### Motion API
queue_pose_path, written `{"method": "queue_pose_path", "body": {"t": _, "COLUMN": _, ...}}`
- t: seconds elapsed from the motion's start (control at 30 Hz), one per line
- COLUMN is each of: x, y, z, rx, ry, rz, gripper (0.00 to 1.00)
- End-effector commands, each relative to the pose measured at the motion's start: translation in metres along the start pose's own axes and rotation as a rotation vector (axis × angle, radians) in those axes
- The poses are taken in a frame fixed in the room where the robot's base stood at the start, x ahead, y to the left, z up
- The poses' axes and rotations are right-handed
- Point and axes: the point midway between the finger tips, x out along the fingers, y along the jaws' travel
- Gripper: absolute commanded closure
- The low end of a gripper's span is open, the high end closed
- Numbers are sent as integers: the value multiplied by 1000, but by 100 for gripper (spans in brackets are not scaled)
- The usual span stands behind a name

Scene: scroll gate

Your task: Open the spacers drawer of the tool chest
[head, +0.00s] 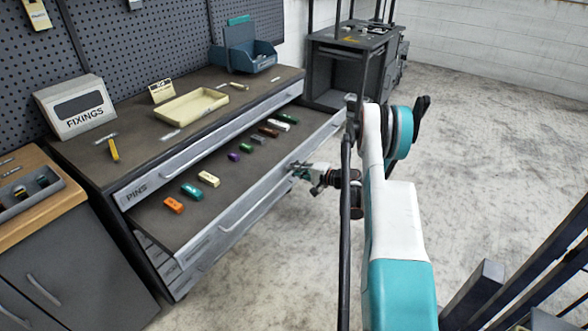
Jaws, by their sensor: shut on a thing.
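The tool chest (150,285) stands at the left with a dark worktop. Its top drawer, labelled PINS (137,192), is closed. The drawer below it (155,222) is pulled far out and shows its dark floor; the label on its front is too small to read. Several coloured blocks lie in a row inside, among them an orange one (173,205) and a purple one (233,157). A long bar handle (252,205) runs along the drawer's front. My gripper (298,171) is at the right part of this front, shut on the handle; its fingertips are small and partly hidden.
On the worktop are a FIXINGS box (75,107), a cream tray (191,105) and a blue bin (243,57). A wooden-topped cabinet (45,205) stands at the left. A dark cart (350,50) stands behind. The concrete floor (480,150) at the right is clear.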

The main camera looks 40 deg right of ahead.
Motion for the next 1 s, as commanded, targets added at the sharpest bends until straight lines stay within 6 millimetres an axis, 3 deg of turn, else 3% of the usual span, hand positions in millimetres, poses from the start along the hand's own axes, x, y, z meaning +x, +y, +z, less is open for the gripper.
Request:
{"method": "queue_pose_path", "body": {"t": 0.17, "x": 0, "y": 1, "z": 1, "rx": -1, "ry": -1, "rz": 2, "gripper": 100}}
{"method": "queue_pose_path", "body": {"t": 0.2, "x": 0, "y": 1, "z": 1, "rx": -1, "ry": -2, "rz": 2, "gripper": 83}}
{"method": "queue_pose_path", "body": {"t": 0.27, "x": 0, "y": 1, "z": 0, "rx": -1, "ry": -1, "rz": 1, "gripper": 71}}
{"method": "queue_pose_path", "body": {"t": 0.67, "x": -5, "y": 0, "z": 0, "rx": 0, "ry": 0, "rz": 0, "gripper": 71}}
{"method": "queue_pose_path", "body": {"t": 0.83, "x": -28, "y": 0, "z": -1, "rx": 0, "ry": 3, "rz": 0, "gripper": 71}}
{"method": "queue_pose_path", "body": {"t": 1.0, "x": -64, "y": 0, "z": -2, "rx": 0, "ry": 3, "rz": 0, "gripper": 71}}
